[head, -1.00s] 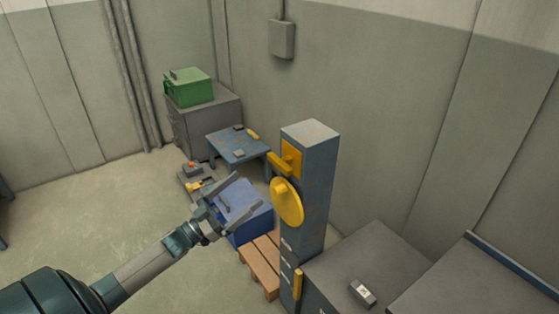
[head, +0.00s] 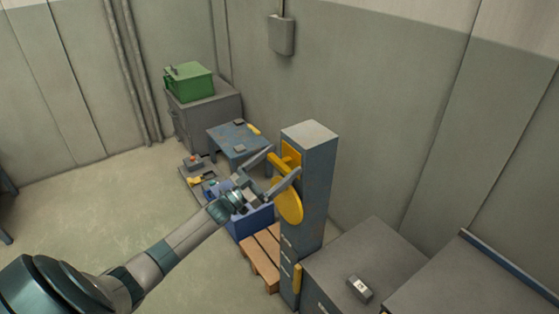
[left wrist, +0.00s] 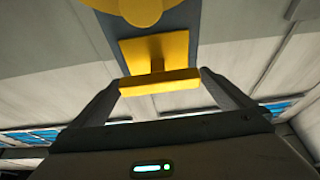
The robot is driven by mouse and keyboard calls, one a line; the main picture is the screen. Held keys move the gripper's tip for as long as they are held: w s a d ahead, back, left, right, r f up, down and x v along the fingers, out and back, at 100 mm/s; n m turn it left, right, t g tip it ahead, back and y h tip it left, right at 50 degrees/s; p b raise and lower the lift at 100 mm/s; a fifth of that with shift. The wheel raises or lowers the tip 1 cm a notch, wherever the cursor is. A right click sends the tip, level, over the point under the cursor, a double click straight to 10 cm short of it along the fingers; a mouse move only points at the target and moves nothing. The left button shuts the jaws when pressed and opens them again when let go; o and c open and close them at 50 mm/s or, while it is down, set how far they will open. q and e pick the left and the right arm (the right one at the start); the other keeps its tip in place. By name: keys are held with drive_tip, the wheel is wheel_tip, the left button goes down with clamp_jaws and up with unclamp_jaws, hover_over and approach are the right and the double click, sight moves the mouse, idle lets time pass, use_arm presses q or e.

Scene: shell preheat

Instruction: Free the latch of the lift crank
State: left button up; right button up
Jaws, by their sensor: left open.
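The grey lift post (head: 317,170) carries a yellow latch (head: 291,150) near its top and a yellow crank disc (head: 291,207) below it. My left gripper (head: 284,162) is open at the front of the post, with its fingers at the latch. In the left wrist view the latch (left wrist: 158,81) is a crossbar on a short stem from a square plate. My left gripper's fingertips (left wrist: 162,82) lie at the two ends of this bar; I cannot tell whether they touch it. The crank disc (left wrist: 140,10) is cut off at the top. My right gripper is not in view.
A blue crate (head: 258,222) stands behind my left arm, by a wooden pallet (head: 260,262). A blue table (head: 240,155) and a grey cabinet (head: 213,115) with a green box (head: 189,82) stand behind. A grey cabinet top (head: 375,255) lies right of the post.

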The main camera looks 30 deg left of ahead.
use_arm(q)
drive_tip(key=shift+w+r, duration=0.1)
drive_tip(key=shift+w, duration=0.05)
drive_tip(key=c, duration=0.9)
drive_tip(key=shift+c, duration=0.2)
